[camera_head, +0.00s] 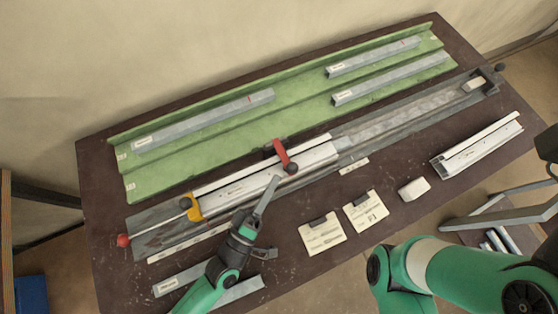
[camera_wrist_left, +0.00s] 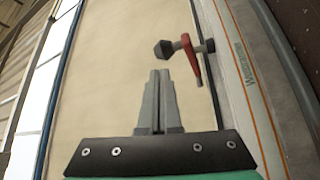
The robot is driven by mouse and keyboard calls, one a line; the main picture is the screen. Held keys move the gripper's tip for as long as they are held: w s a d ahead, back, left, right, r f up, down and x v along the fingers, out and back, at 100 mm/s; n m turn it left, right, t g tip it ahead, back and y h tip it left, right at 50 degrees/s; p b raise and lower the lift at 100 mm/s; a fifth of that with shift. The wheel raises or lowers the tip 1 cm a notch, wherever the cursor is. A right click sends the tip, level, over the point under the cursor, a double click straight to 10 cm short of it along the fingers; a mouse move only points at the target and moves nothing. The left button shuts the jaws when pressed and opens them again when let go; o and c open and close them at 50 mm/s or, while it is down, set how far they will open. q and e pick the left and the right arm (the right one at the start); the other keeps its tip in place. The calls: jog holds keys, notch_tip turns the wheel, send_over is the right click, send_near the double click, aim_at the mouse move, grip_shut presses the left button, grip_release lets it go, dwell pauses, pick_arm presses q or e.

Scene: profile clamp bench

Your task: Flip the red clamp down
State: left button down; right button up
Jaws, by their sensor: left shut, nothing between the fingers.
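The red clamp (camera_head: 282,154) sits about midway along the long pale profile (camera_head: 245,180) on the bench fixture. Its red lever has a dark knob near its front end. In the left wrist view the red clamp (camera_wrist_left: 191,57) stands ahead and slightly right of the fingers, its dark knob pointing left. I cannot tell the lever's exact angle. My left gripper (camera_head: 276,179) is shut and empty, just in front of the clamp in the head view. Its closed fingers (camera_wrist_left: 160,76) show apart from the clamp in the wrist view. My right gripper is out of view.
A yellow clamp (camera_head: 194,208) and a red knob (camera_head: 123,241) are at the fixture's left end. A green rack (camera_head: 290,105) with grey bars lies behind. Two cards (camera_head: 321,234), a white block (camera_head: 414,189) and a loose profile (camera_head: 477,147) lie in front and right.

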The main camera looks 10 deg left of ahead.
pick_arm(q)
jog(key=v, duration=0.3)
jog(key=shift+s+a, duration=0.1)
jog(key=shift+s, duration=0.15)
